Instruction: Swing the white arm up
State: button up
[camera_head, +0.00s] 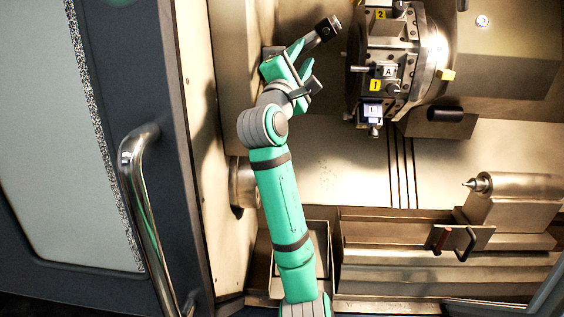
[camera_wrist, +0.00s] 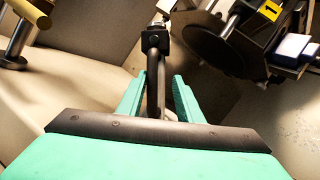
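A slim arm (camera_wrist: 155,88), grey and dark rather than white in this light, runs up between my fingers in the wrist view. It ends in a black block (camera_wrist: 156,40) with a pale tip. In the head view the block (camera_head: 325,29) is raised at the upper middle, left of the tool turret. My gripper (camera_head: 303,62) is just below the block. In the wrist view its two green fingers (camera_wrist: 158,78) stand on either side of the arm, with narrow gaps showing. It looks open around the arm; contact is not visible. The arm's base is hidden.
The tool turret (camera_head: 390,68), with numbered yellow tags and protruding tools, is close on the right. A tailstock with a pointed centre (camera_head: 490,187) is at lower right. The machine door with its metal handle (camera_head: 140,195) is on the left. The space below the turret is mostly free.

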jog(key=s+a+f+m+g+h, duration=0.2)
jog(key=s+a+f+m+g, duration=0.15)
jog(key=s+f+m, duration=0.5)
notch_tip(320, 180, down, 16)
jog(key=n+t+y, duration=0.1)
jog(key=n+y, duration=0.1)
jog(key=y, duration=0.1)
jog(key=shift+s+a+r, duration=0.15)
jog(key=shift+a+r, duration=0.05)
jog(key=shift+a, duration=0.1)
dwell(0.4)
